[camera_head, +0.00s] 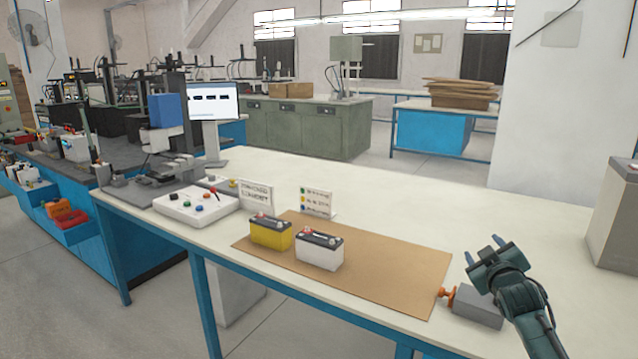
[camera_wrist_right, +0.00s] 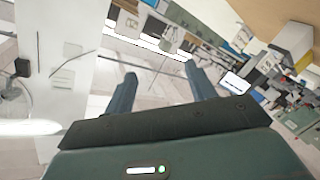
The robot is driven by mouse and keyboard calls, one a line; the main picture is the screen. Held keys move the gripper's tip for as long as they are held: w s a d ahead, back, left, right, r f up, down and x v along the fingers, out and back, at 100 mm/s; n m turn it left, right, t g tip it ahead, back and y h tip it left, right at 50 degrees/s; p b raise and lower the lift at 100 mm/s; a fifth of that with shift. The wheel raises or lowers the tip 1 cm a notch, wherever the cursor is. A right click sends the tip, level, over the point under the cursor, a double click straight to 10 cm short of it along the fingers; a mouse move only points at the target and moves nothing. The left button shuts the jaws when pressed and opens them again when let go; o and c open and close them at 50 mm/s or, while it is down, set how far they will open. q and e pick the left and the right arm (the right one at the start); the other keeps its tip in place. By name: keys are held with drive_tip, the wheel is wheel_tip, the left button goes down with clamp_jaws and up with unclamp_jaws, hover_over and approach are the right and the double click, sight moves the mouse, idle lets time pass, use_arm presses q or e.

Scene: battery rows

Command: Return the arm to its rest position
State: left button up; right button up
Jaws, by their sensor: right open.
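My right gripper (camera_head: 483,256) is at the right of the head view, above the table's right part. Its two fingers are apart and nothing is between them. In the right wrist view the open fingers (camera_wrist_right: 160,88) point out into the room, with no object between them. A yellow battery (camera_head: 270,234) and a white battery (camera_head: 319,252), both with dark tops, stand side by side on a brown mat (camera_head: 390,285), to the left of the gripper and apart from it. My left gripper does not show.
A grey box with an orange knob (camera_head: 478,305) sits below my right gripper. Two small signs (camera_head: 317,202) stand behind the batteries. A white button panel (camera_head: 197,206) and a monitor (camera_head: 213,103) are at the left. A grey cabinet (camera_head: 612,220) stands at the far right. The back of the table is clear.

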drive_tip(key=s+a+f+m+g+y, duration=0.1)
drive_tip(key=s+a+f+y, duration=0.1)
drive_tip(key=s+a+f, duration=0.65)
drive_tip(key=s+a+f+m+g+y, duration=0.15)
drive_tip(key=s+a+f, duration=0.35)
drive_tip(key=s+f, duration=0.5)
drive_tip(key=s+a+f+g+y, duration=0.1)
drive_tip(key=s+a+f, duration=0.1)
drive_tip(key=s, duration=0.5)
drive_tip(key=s+a+f+g+y, duration=0.1)
drive_tip(key=s+a+f, duration=0.1)
drive_tip(key=s+a, duration=0.2)
drive_tip(key=s+a+f+g+y, duration=0.1)
drive_tip(key=s+a+f, duration=0.2)
drive_tip(key=s, duration=0.7)
drive_tip(key=shift+f+m+g, duration=0.1)
drive_tip(key=shift+m+g, duration=0.15)
